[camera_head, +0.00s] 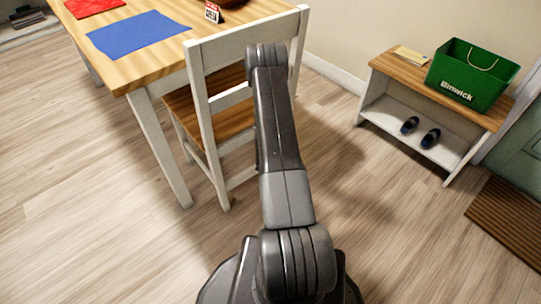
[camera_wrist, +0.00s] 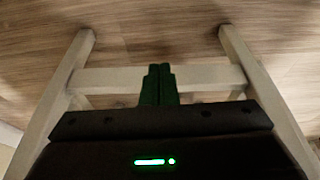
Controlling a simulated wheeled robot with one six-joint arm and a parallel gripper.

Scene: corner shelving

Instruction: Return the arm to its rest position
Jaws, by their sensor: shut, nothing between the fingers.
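My gripper (camera_wrist: 158,72) shows in the wrist view with its two dark green fingers together and nothing between them. It is over the white frame of a chair (camera_wrist: 200,78), with wood floor beyond; whether it touches the chair I cannot tell. In the head view my grey arm stretches forward from the bottom middle and overlaps the back of the white chair (camera_head: 200,95). The gripper itself is hidden there behind the arm's far joint.
A wooden table (camera_head: 140,75) with a blue mat (camera_head: 138,34) and a red mat (camera_head: 92,6) stands at the left. A bench (camera_head: 395,68) at the right bears a green Binwick bag (camera_head: 470,75), with dark shoes (camera_head: 430,138) below. A brown doormat (camera_head: 507,215) lies far right. Floor is clear at lower left.

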